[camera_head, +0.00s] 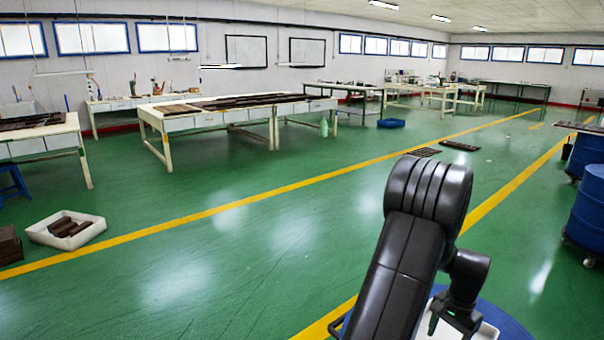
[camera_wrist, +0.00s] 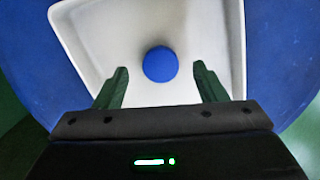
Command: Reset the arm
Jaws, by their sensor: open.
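My gripper (camera_wrist: 161,88) is open in the wrist view, with its two dark green fingers apart and nothing between them that I can see held. Below it a round blue thing (camera_wrist: 160,64) lies in a white tray (camera_wrist: 75,28), showing between the fingertips. The tray rests on a larger round blue surface (camera_wrist: 275,50). In the head view my arm is bent at the lower right, and my gripper (camera_head: 436,324) points down over the white tray (camera_head: 488,331); its fingers are partly hidden there.
A blue drum (camera_head: 588,212) on a wheeled base stands at the right. A long table (camera_head: 150,112) with dark moulds is at the back left. A white bin (camera_head: 85,236) with brown blocks is on the floor at left. The green floor between yellow lines (camera_head: 270,250) is clear.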

